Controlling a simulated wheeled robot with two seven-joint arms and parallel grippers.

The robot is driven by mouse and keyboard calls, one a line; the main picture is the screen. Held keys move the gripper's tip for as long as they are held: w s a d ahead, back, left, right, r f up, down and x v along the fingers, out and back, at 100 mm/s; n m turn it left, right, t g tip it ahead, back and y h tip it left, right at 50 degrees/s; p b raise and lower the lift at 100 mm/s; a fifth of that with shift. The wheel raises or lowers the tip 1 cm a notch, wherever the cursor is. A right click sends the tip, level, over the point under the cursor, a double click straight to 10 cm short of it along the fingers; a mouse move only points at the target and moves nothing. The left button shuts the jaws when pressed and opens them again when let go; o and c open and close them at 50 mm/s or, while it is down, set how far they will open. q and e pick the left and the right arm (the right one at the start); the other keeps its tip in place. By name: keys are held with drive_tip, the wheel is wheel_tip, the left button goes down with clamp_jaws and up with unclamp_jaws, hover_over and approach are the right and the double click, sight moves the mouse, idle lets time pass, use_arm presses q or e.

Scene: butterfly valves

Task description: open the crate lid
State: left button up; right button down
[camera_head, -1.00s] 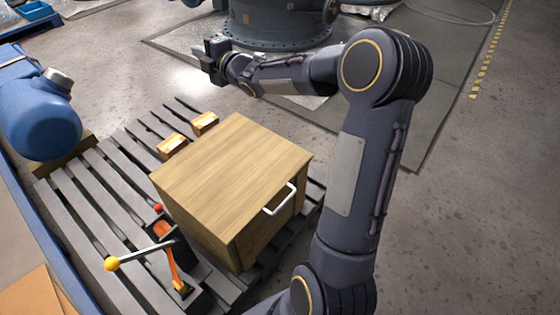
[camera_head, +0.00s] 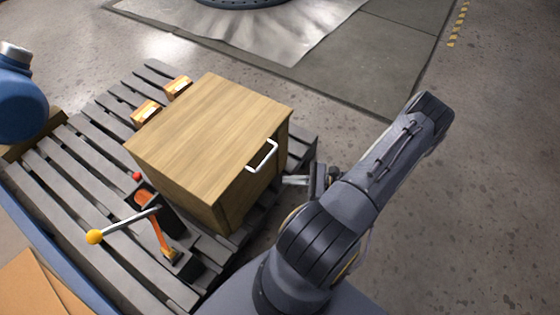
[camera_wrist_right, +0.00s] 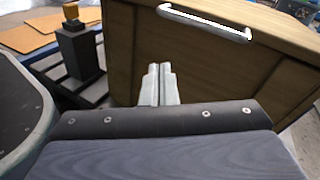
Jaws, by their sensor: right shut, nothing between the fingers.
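The wooden crate (camera_head: 205,135) stands on a grey slatted pallet, its lid (camera_head: 215,115) lying flat and closed on top. A white handle (camera_head: 262,157) sits at the lid's right edge. In the right wrist view the handle (camera_wrist_right: 205,20) runs across the top, above the crate's side wall (camera_wrist_right: 200,55). My right gripper (camera_head: 290,181) is low beside the crate's right side, a little below and right of the handle and apart from it. In the right wrist view its fingers (camera_wrist_right: 160,84) are together and empty, pointing at the side wall. My left gripper is not in view.
A lever with a yellow knob (camera_head: 94,237) and an orange-handled device (camera_head: 160,235) stand on the pallet (camera_head: 75,190) in front of the crate. The floor (camera_head: 480,200) at right is free.

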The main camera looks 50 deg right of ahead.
drive_tip(key=s+d+f+m+t+h, duration=0.35)
drive_tip(key=m+h, duration=0.25)
drive_tip(key=m, duration=0.2)
drive_tip(key=w+a+r+b, duration=0.1)
drive_tip(key=w+r, duration=0.4)
drive_tip(key=w, duration=0.5)
drive_tip(key=shift+w+t+b, duration=0.15)
drive_tip(key=shift+t+b, duration=0.3)
drive_tip(key=shift+b, duration=0.2)
drive_tip(key=shift+a+r, duration=0.1)
drive_tip(key=shift+r, duration=0.1)
